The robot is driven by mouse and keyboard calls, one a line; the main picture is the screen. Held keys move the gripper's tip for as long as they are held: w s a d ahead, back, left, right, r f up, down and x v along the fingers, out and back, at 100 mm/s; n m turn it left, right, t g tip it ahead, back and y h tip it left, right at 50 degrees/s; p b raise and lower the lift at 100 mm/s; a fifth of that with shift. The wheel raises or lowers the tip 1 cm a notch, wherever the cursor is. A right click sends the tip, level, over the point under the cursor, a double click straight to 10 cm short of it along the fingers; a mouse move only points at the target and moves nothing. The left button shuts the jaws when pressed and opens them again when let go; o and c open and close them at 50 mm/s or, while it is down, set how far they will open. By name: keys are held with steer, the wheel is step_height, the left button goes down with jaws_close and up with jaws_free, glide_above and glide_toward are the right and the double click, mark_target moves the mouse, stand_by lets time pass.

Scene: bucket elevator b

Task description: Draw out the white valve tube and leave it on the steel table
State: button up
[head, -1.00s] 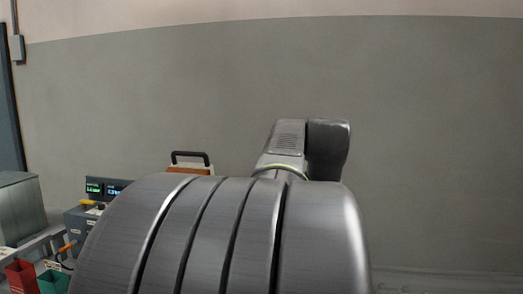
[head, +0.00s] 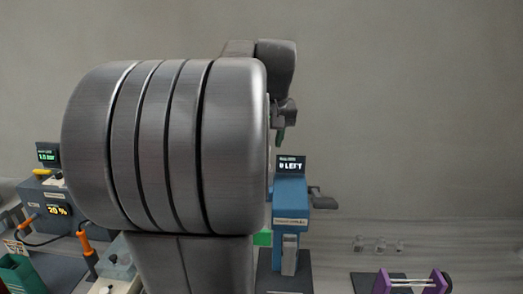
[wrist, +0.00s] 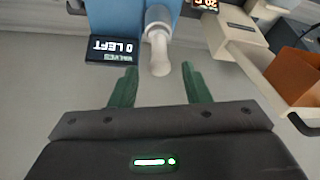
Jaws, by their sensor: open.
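In the wrist view the white valve tube (wrist: 158,50) sticks out of a grey collar on the blue dispenser (wrist: 103,17). Its free end lies between the tips of the green fingers of my gripper (wrist: 159,70), with a gap showing on each side. The gripper is open and holds nothing. In the head view, one green finger of my gripper (head: 281,136) shows above the blue dispenser (head: 290,197), whose display reads "0 LEFT". The tube cannot be made out there. The steel table cannot be clearly identified.
My large arm link covers the middle of the head view. A purple rack with pale rods (head: 412,283) stands at lower right, near small clear pieces (head: 380,246). A grey instrument box (head: 50,200) is at left. An orange bin (wrist: 293,75) shows right in the wrist view.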

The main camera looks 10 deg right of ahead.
steer(key=shift+p+x, duration=0.3)
steer(key=shift+x, duration=2.4)
jaws_close()
steer(key=shift+r, duration=0.1)
steer(key=shift+r, duration=0.65)
steer(key=shift+r, duration=2.9)
steer(key=shift+r, duration=0.15)
steer(key=shift+r, duration=1.85)
